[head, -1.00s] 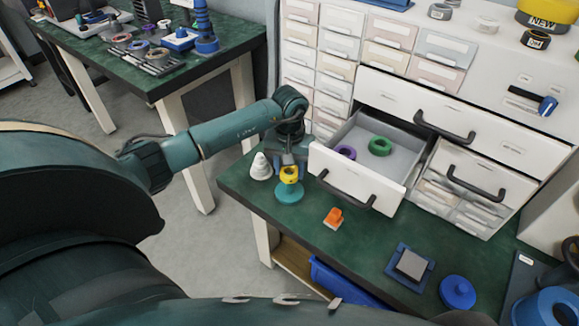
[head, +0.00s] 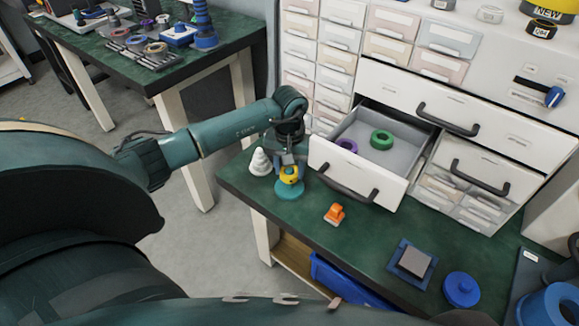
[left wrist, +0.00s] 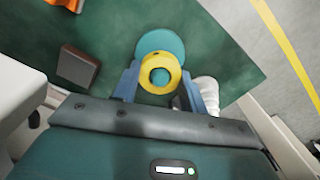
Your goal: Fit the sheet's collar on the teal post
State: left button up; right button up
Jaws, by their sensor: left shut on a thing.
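The teal post stands on a round teal base (head: 289,191) near the green bench's left end; the base also shows in the left wrist view (left wrist: 163,43). A yellow collar (head: 291,175) is at the post. In the left wrist view the teal post top shows through the hole of the yellow collar (left wrist: 147,67). How far down the collar sits I cannot tell. My left gripper (head: 288,168) is shut on the yellow collar, one finger on each side. A green collar (head: 381,139) and a purple collar (head: 347,146) lie in the open drawer. My right gripper is out of view.
A white cone (head: 260,163) stands just left of the post. The open drawer's front (head: 345,172) juts out at the right. An orange object (head: 334,213), a square pad (head: 411,262) and a blue round piece (head: 461,290) lie along the bench. Bench between them is clear.

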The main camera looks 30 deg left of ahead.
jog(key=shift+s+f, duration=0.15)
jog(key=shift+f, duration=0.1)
pick_arm(q)
jog(key=o, duration=1.2)
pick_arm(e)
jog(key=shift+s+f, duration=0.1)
pick_arm(q)
notch_tip(320, 180, up, 7)
jog(key=p, duration=0.4)
jog(key=shift+f, duration=0.2)
jog(key=shift+r, duration=0.25)
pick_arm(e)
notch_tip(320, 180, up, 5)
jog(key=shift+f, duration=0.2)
